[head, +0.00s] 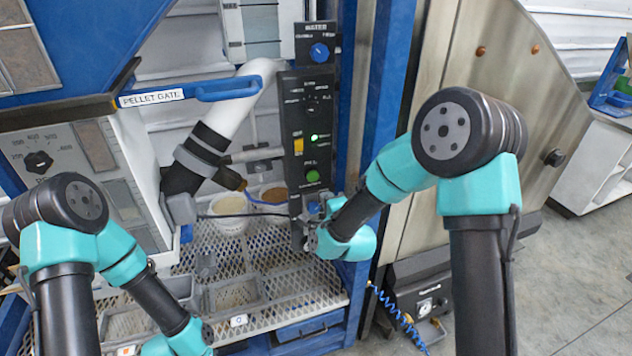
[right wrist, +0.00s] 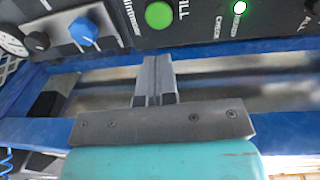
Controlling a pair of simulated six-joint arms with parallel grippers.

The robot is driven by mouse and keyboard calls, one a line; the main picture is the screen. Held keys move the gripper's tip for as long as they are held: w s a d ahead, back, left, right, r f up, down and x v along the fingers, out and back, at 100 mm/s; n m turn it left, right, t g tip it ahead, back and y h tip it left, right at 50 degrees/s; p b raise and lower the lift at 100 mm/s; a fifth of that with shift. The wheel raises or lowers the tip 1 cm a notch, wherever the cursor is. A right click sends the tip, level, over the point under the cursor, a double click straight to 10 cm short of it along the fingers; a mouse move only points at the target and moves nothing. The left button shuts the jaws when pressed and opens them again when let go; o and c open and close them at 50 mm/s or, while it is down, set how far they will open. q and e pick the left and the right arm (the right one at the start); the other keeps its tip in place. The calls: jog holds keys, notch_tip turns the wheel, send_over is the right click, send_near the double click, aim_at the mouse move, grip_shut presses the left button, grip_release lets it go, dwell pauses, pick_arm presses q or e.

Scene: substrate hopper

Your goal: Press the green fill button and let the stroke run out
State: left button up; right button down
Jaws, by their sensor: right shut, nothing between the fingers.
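The green fill button (head: 312,176) is on the lower part of the black control panel (head: 295,110) in the head view. In the right wrist view the round green button (right wrist: 159,15) sits near the top edge, straight beyond my fingertips. My right gripper (head: 308,210) is by the panel's lower end, below the button. In the right wrist view my right gripper (right wrist: 157,60) is shut and empty, its fingers together. A visible gap separates the fingertips from the button. My left arm reaches in at lower left; its gripper is out of the picture.
A green lamp (head: 314,138) is lit above the button, beside a yellow switch (head: 298,145). A blue knob (right wrist: 84,30) sits left of the button in the right wrist view. A blue post (head: 385,90) stands right of the panel. Tubs (head: 230,225) rest on the mesh shelf.

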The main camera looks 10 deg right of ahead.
aim_at(313, 176)
jog(key=x, duration=0.9)
jog(key=shift+w, duration=0.45)
